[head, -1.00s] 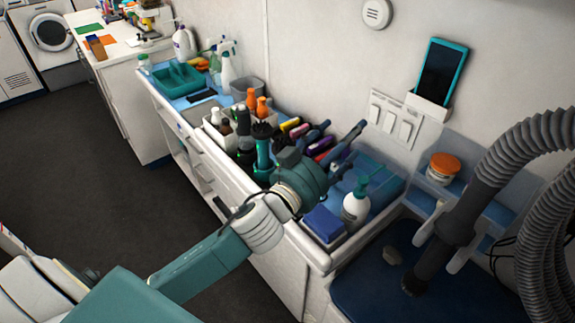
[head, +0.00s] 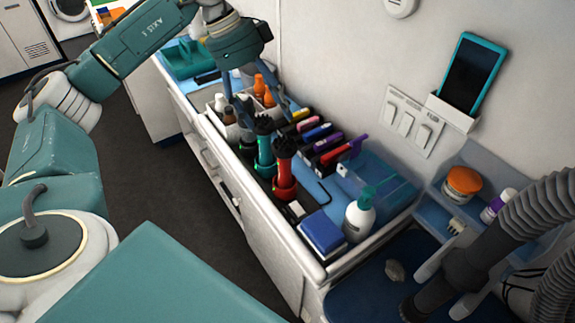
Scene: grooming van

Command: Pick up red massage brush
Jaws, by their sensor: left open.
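I cannot tell if a finger touches anything there. My right gripper is not in view.
Several dark-cased clippers with coloured tops (head: 318,143) lie right of the brushes. A blue sponge (head: 321,232) and a white pump bottle (head: 360,215) stand at the near end. Orange-capped bottles (head: 264,90) stand behind. A thick grey hose (head: 520,225) fills the lower right.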

